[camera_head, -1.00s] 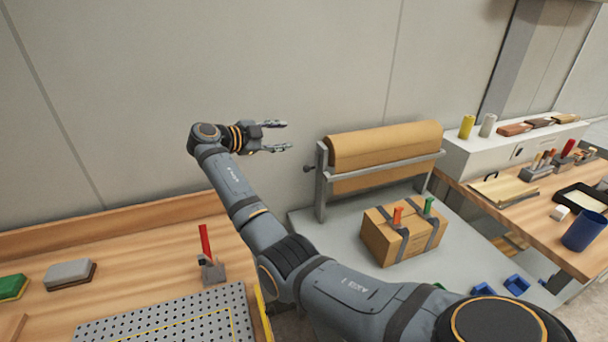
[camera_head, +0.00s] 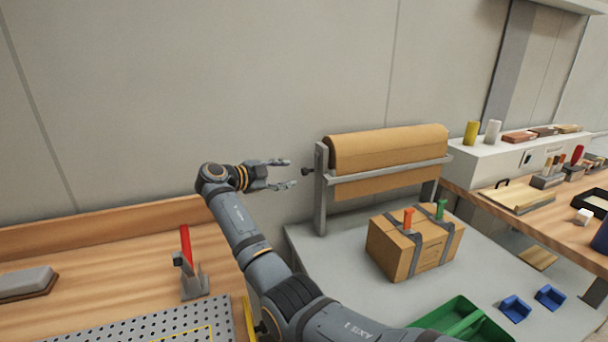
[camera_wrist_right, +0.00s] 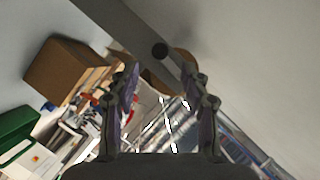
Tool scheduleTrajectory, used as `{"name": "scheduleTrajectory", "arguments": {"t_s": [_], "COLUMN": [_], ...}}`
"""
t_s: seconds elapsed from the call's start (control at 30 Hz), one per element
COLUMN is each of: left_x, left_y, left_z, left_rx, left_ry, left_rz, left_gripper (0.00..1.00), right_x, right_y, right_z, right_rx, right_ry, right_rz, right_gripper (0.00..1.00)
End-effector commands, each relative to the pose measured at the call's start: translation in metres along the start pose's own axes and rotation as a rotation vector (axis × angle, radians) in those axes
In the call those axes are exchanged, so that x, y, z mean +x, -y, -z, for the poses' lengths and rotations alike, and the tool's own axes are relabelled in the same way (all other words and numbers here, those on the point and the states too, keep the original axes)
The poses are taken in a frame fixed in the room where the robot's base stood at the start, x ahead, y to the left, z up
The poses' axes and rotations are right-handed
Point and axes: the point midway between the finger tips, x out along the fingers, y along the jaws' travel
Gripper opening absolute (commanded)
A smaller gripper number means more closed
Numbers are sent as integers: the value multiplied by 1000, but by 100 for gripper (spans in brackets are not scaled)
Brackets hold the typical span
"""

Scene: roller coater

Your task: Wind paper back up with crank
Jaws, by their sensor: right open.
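A roll of brown paper (camera_head: 385,147) hangs on a grey metal stand (camera_head: 321,190), with a sheet of paper hanging below the bar. My left gripper is not in view.
A strapped cardboard box (camera_head: 414,243) with orange and green handles stands on the grey table (camera_head: 350,250) below the roll. A green bin (camera_head: 465,320) and blue bins (camera_head: 515,308) are nearer. A wooden bench (camera_head: 110,260) lies left, a tool bench right.

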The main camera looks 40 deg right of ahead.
Motion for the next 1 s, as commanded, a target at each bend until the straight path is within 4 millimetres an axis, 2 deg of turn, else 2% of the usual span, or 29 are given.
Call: {"name": "scheduleTrajectory", "arguments": {"t_s": [0.2,0.33,0.5,0.73,0.77,1.0], "left_x": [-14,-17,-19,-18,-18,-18], "left_y": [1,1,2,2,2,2], "left_z": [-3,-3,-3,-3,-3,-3], "left_rx": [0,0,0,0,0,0], "left_ry": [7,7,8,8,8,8], "left_rz": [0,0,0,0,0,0], "left_gripper": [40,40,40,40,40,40], "right_x": [48,69,81,82,82,82], "right_y": [2,2,0,0,0,0], "right_z": [3,2,1,0,0,0], "right_rx": [-2,-2,0,0,0,0], "right_ry": [-5,-3,-1,0,0,0], "right_rz": [-1,-1,0,0,0,-1], "right_gripper": [46,46,46,46,45,13]}}
